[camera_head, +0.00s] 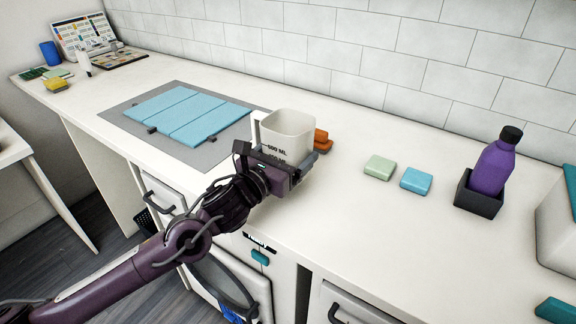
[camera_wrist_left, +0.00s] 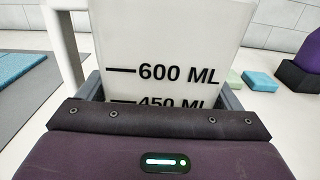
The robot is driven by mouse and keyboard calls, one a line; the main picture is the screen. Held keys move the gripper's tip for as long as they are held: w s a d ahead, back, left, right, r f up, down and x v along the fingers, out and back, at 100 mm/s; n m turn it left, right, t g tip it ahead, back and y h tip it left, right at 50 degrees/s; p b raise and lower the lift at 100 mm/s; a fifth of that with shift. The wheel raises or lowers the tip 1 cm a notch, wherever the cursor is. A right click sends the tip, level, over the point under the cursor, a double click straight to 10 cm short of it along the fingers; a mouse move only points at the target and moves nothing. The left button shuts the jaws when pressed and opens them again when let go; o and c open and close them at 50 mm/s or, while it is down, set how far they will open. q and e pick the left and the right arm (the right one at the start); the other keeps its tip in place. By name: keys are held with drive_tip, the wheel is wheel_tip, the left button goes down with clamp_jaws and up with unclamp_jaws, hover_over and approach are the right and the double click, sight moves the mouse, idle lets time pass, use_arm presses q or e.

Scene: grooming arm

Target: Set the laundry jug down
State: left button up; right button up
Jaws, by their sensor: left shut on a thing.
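The laundry jug (camera_head: 287,131) is a white, square-sided measuring jug with black ML marks, upright at the middle of the white counter. My left gripper (camera_head: 284,165) is shut on the laundry jug, with its fingers on either side of the body. In the left wrist view the jug (camera_wrist_left: 165,45) fills the middle, showing 600 ML and 450 ML marks, with its handle at the left. The gripper hides the jug's base, so I cannot tell whether it touches the counter. My right gripper is not in view.
An orange block (camera_head: 321,141) sits close behind the jug. Green (camera_head: 379,167) and blue (camera_head: 416,180) blocks lie to the right, before a purple bottle (camera_head: 493,165) in a dark holder (camera_head: 478,196). A grey mat (camera_head: 119,116) with a folded blue cloth (camera_head: 187,115) lies left.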

use_arm(q)
wheel_tip(320, 180, down, 4)
drive_tip(key=shift+r, duration=0.2)
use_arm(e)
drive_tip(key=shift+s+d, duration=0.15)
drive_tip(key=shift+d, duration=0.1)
use_arm(q)
drive_tip(key=shift+f, duration=0.1)
drive_tip(key=o, duration=0.8)
drive_tip(key=shift+o, duration=0.8)
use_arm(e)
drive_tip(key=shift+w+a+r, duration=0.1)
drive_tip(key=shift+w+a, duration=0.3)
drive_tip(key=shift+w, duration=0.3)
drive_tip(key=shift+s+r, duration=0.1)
